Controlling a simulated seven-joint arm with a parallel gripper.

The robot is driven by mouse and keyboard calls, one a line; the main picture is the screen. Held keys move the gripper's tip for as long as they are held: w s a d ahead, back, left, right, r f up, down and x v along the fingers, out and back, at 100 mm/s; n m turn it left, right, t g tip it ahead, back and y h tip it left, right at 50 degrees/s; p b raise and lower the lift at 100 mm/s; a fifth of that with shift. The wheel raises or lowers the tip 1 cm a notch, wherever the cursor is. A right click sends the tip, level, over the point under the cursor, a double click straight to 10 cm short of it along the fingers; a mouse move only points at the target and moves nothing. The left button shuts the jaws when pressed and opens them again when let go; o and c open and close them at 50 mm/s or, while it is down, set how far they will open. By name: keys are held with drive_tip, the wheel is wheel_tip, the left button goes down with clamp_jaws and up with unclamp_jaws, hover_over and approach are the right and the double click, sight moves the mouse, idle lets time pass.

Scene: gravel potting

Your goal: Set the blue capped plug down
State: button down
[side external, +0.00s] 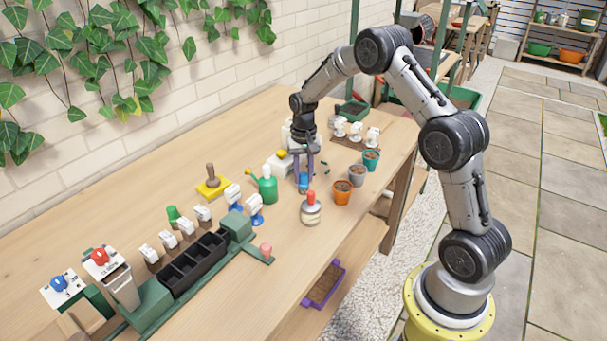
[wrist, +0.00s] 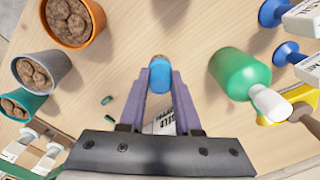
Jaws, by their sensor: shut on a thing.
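The blue capped plug (wrist: 159,73) is pinched between the two purple fingertips of my gripper (wrist: 160,88) in the wrist view. In the side external view, the plug (side external: 303,184) shows as a small blue spot at the lower end of my gripper (side external: 304,178). My gripper points down over the wooden table (side external: 230,238). The plug is at or just above the table top; I cannot tell whether it touches. The fingers hide part of its sides.
A green bottle (side external: 267,188) stands just left of my gripper. An orange pot (side external: 342,193), a grey pot (side external: 357,176) and a teal pot (side external: 371,160) stand to its right. A red-topped jar (side external: 311,212) stands in front. Small green pieces (wrist: 107,127) lie nearby.

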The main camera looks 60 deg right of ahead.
drive_tip(key=c, duration=0.6)
unclamp_jaws()
drive_tip(key=shift+f, duration=0.1)
